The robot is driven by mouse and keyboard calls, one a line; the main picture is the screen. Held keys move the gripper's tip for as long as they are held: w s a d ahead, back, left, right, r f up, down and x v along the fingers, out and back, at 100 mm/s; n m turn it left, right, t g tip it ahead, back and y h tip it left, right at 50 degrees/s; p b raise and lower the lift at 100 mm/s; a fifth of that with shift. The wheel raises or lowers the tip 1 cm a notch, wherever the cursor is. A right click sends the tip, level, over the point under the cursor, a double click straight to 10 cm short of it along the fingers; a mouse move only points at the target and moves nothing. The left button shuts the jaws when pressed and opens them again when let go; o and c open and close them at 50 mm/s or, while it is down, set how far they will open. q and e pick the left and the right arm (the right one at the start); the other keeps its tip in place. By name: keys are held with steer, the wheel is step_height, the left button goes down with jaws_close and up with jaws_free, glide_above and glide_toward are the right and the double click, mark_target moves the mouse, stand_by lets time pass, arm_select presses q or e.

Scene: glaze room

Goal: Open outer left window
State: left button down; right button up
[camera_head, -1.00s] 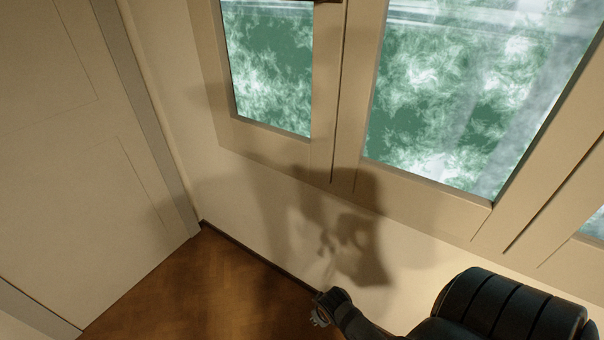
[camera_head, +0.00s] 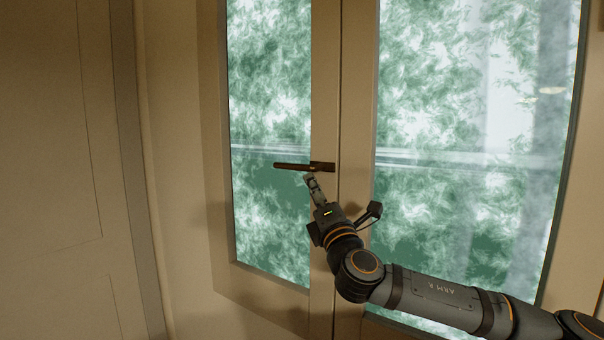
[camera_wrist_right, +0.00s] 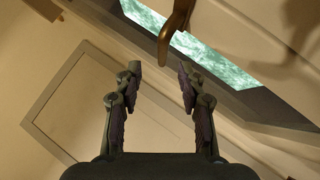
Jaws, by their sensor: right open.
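The outer left window (camera_head: 323,215) is a narrow pale-framed sash with glass, and it looks shut. Its dark brown handle (camera_head: 292,166) lies level, pointing left from the sash's right stile. My right gripper (camera_head: 309,180) is just below the handle in the head view. In the right wrist view the right gripper (camera_wrist_right: 158,75) has its fingers apart with nothing between them. The handle's tip (camera_wrist_right: 163,50) lies just beyond the fingertips, roughly between them; contact is not visible. My left gripper is out of view.
A second, wider window (camera_head: 470,130) adjoins on the right, with my right arm across its lower part. A pale panelled door (camera_head: 55,150) stands at the left. The wall strip (camera_head: 175,150) between door and window is bare.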

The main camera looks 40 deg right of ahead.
mark_target(304, 169)
steer(key=p+x, duration=0.3)
steer(key=p, duration=0.2)
steer(key=shift+w+d+r, duration=0.15)
steer(key=shift+d+r, duration=0.05)
steer(key=shift+r, duration=0.05)
steer(key=p+x, duration=0.2)
steer(key=x, duration=0.1)
steer(key=p+x, duration=0.3)
steer(key=shift+w+f, duration=0.15)
steer(key=shift+w, duration=0.1)
steer(key=shift+w+d, duration=0.1)
steer(key=shift+w, duration=0.3)
steer(key=shift+c, duration=0.2)
jaws_close()
